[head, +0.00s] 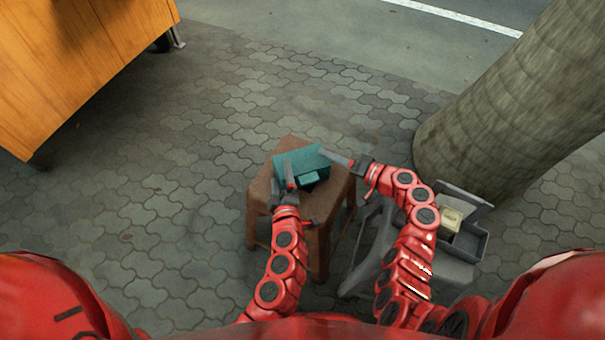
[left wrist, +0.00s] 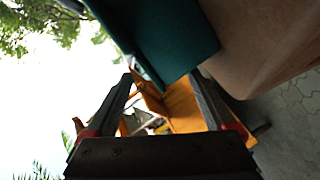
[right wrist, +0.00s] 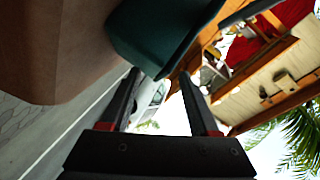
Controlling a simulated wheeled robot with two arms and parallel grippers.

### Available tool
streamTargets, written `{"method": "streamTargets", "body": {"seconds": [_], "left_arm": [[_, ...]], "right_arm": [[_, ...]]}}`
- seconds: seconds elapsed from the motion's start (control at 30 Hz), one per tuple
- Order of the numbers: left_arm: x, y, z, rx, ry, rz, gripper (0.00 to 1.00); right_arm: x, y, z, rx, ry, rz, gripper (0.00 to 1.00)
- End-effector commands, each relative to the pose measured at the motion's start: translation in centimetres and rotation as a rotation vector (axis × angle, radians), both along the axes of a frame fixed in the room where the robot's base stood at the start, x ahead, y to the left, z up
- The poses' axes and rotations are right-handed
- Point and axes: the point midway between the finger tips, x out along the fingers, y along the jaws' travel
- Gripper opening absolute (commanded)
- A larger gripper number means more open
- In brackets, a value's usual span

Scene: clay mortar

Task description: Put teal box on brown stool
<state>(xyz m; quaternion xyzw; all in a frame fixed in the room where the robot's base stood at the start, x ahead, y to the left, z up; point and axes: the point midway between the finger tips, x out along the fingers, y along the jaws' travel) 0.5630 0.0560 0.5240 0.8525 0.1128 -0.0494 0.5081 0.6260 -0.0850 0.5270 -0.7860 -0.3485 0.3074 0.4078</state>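The teal box (head: 310,158) rests on the seat of the brown stool (head: 339,190), near its far side. My left gripper (head: 283,178) is open at the box's near left side; in the left wrist view the box (left wrist: 168,38) is just beyond its spread fingers (left wrist: 162,98). My right gripper (head: 338,160) is open at the box's right end; in the right wrist view the box (right wrist: 160,35) is by the fingertips (right wrist: 160,95). Neither gripper has the box between its fingers. I cannot tell whether any finger touches it.
A grey stool (head: 368,240) stands right of the brown one, with a grey open container (head: 468,240) holding a pale yellow block (head: 450,221). A thick trunk (head: 490,130) rises behind it. An orange wooden cabinet (head: 75,65) is at upper left. Paving at left is clear.

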Motion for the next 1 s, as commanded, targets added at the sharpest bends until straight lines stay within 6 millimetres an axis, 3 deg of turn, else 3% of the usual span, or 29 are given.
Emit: {"method": "streamTargets", "body": {"seconds": [0.3, 0.43, 0.8, 1.0], "left_arm": [[-0.1, 0.1, 0.0, 0.001, 0.001, 0.002, 1.0], [-1.0, -0.1, 0.1, 0.001, 0.002, 0.001, 1.0], [-8.2, -1.3, 1.6, 0.002, 0.002, -0.004, 1.0], [-10.8, -1.7, 2.3, 0.001, -0.002, -0.002, 1.0]], "right_arm": [[0.0, 0.0, 0.0, 0.0, 0.0, -0.001, 0.6], [0.1, -0.2, 0.0, -0.002, -0.002, -0.004, 0.6], [0.2, -0.3, 0.1, -0.003, -0.004, -0.007, 0.6], [0.2, -0.3, 0.1, -0.004, -0.004, -0.008, 0.6]]}}
